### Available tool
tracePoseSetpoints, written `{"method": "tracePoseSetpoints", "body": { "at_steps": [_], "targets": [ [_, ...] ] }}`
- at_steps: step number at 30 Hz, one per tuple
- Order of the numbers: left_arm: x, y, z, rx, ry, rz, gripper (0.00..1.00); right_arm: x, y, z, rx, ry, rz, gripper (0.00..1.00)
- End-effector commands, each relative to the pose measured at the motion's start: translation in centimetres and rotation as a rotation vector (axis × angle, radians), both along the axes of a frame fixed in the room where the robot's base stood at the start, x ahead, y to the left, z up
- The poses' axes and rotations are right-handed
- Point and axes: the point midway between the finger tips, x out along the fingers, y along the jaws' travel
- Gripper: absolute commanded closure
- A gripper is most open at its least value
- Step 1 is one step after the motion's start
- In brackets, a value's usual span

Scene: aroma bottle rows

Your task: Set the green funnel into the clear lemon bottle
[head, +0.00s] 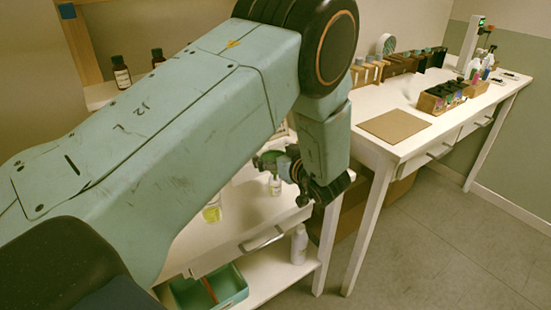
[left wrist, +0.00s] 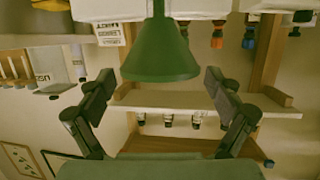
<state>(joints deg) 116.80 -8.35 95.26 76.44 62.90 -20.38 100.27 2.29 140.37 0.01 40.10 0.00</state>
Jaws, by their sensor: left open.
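The green funnel (left wrist: 160,55) is large in the left wrist view, which looks upside down, with its cone wide end low in the picture and its stem running up to the top edge. My left gripper (left wrist: 160,77) is open, its two dark fingers apart on either side of the cone and not closed on it. In the head view the left gripper (head: 284,167) is over the near table, where the funnel is hard to pick out. A small clear bottle (head: 275,187) stands just below it. A clear vessel with yellow liquid (head: 212,213) stands farther left; I cannot tell which is the lemon bottle.
My left arm covers much of the near table (head: 258,212). Dark bottles (head: 121,73) stand on a shelf behind. A white bottle (head: 299,244) and teal bin (head: 229,285) are on the lower shelf. The right-hand table holds a brown mat (head: 394,126) and wooden racks (head: 440,98).

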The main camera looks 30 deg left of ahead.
Motion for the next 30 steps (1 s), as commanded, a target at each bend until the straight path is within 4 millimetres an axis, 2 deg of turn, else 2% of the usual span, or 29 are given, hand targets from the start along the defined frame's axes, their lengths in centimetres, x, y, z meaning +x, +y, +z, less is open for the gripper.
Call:
{"method": "tracePoseSetpoints", "body": {
  "at_steps": [6,13,19,30],
  "targets": [
    [0.0,0.0,4.4,0.0,-0.006,0.0,0.08,0.0,0.0,0.0,0.0,0.0,0.0,0.6],
    [0.0,0.0,7.7,0.0,-0.004,0.0,0.08,0.0,0.0,0.0,0.0,0.0,0.0,0.6],
    [0.0,0.0,8.6,0.0,-0.002,-0.001,0.08,0.0,0.0,0.0,0.0,0.0,0.0,0.6],
    [0.0,0.0,8.5,0.001,-0.001,-0.001,0.08,0.0,0.0,0.0,0.0,0.0,0.0,0.6]
  ]
}}
